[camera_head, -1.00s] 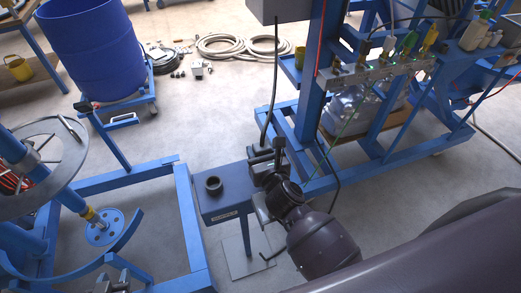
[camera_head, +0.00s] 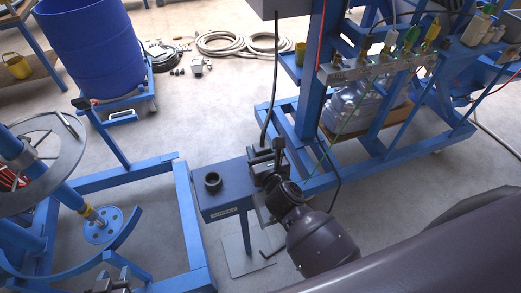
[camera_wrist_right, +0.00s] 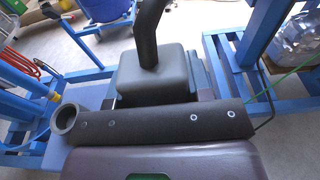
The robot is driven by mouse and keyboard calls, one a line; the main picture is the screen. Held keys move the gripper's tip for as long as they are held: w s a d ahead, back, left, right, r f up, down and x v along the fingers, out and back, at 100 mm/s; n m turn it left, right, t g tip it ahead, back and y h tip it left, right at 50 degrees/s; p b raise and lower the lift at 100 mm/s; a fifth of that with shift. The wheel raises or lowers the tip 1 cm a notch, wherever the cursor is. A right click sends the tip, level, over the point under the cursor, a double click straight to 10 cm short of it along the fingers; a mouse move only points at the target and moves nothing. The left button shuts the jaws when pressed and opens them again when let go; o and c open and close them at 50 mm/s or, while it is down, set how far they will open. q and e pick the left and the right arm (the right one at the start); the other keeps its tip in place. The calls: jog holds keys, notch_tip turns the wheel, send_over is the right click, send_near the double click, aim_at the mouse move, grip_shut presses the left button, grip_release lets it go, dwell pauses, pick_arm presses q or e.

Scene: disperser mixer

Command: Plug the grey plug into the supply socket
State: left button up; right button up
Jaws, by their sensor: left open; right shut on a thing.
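The grey plug (camera_wrist_right: 155,75) is a block with a thick dark cable rising from its top in the right wrist view. My right gripper (camera_head: 266,163) is shut on it over the right part of a blue stand; its dark finger crosses the wrist view. A dark round, open-topped socket (camera_head: 212,181), apparently the supply socket, stands on the blue stand to the left of the plug. Its ring also shows at the left of the wrist view (camera_wrist_right: 67,119). The plug's underside and contacts are hidden. My left gripper (camera_head: 114,280) is open and empty at the bottom edge of the head view.
The blue stand (camera_head: 222,201) is narrow, with a foot plate on the floor. A blue frame (camera_head: 188,220) is close on its left. A rack with a valve bar (camera_head: 350,69) stands behind right. The cable (camera_head: 271,95) hangs from a grey box (camera_head: 279,8).

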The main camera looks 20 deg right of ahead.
aim_at(261, 143)
pick_arm(q)
jog(key=shift+s+f+b, duration=0.25)
jog(key=shift+f+b, duration=0.2)
jog(key=shift+f, duration=0.2)
pick_arm(e)
jog(key=shift+f, duration=0.75)
jog(key=o, duration=1.2)
pick_arm(q)
jog(key=shift+w+r, duration=0.1)
jog(key=shift+w, duration=0.1)
pick_arm(e)
jog(key=shift+o, duration=0.2)
jog(key=shift+r, duration=0.35)
notch_tip(261, 143, up, 7)
jog(key=p, duration=0.2)
jog(key=shift+r+p, duration=0.1)
jog(key=shift+p, duration=0.3)
pick_arm(q)
jog(key=shift+s+a+r+p, duration=0.1)
jog(key=shift+s+r+p, duration=0.2)
jog(key=shift+r+p, duration=0.35)
jog(key=shift+s+r+p, duration=0.25)
jog(key=shift+r+p, duration=0.1)
jog(key=shift+r, duration=0.6)
pick_arm(e)
notch_tip(261, 143, up, 12)
pick_arm(q)
jog(key=shift+w+r, duration=0.1)
jog(key=shift+r, duration=0.15)
